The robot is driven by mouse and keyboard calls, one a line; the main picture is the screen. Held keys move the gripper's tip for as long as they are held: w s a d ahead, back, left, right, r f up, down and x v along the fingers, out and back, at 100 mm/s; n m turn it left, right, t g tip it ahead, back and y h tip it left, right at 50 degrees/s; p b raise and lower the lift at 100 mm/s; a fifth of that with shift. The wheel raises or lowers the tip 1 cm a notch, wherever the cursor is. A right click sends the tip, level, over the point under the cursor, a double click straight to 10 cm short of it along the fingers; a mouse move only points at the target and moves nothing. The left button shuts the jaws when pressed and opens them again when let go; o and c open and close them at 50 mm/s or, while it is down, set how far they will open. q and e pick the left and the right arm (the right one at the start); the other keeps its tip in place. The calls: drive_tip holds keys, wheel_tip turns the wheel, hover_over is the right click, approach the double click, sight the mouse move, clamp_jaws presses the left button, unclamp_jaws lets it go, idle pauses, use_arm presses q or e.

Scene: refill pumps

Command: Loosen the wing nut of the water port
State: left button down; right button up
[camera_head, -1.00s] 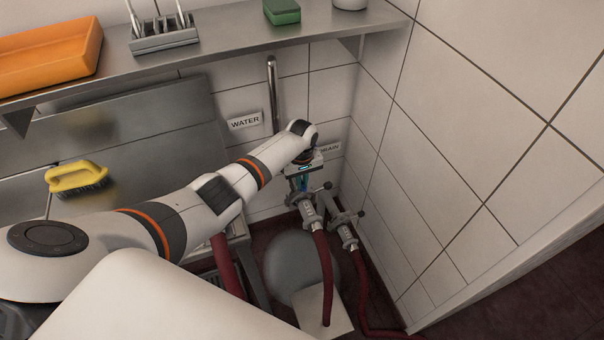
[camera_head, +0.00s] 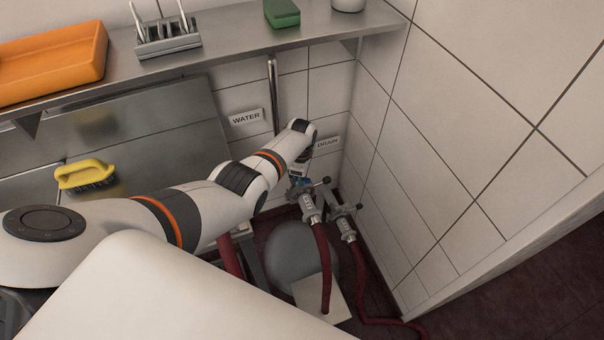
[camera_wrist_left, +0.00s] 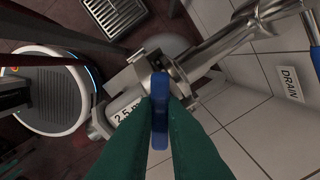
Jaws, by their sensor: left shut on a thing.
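The blue wing nut (camera_wrist_left: 159,98) sits in the middle of the left wrist view, at the metal clamp on the hose coupling. My left gripper (camera_wrist_left: 160,112) has green fingers closed around it from both sides. In the head view my left gripper (camera_head: 299,176) is at the upper end of the left metal coupling (camera_head: 309,207), the one nearer the WATER sign (camera_head: 246,117). The wing nut is too small and covered to make out clearly there. A label reading "2.5" (camera_wrist_left: 125,117) is partly hidden by the fingers. My right gripper is in neither view.
A second coupling with a red hose (camera_head: 346,228) stands close on the right, by the tiled side wall. The DRAIN sign (camera_head: 328,142) is behind. A metal shelf (camera_head: 225,47) runs above my arm. A yellow brush (camera_head: 84,174) lies at left.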

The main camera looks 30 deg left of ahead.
use_arm(q)
drive_tip(key=n, duration=0.3)
drive_tip(key=shift+n, duration=0.3)
drive_tip(key=shift+a+n, duration=0.1)
drive_tip(key=shift+n, duration=1.6)
drive_tip(key=c, duration=1.5)
unclamp_jaws()
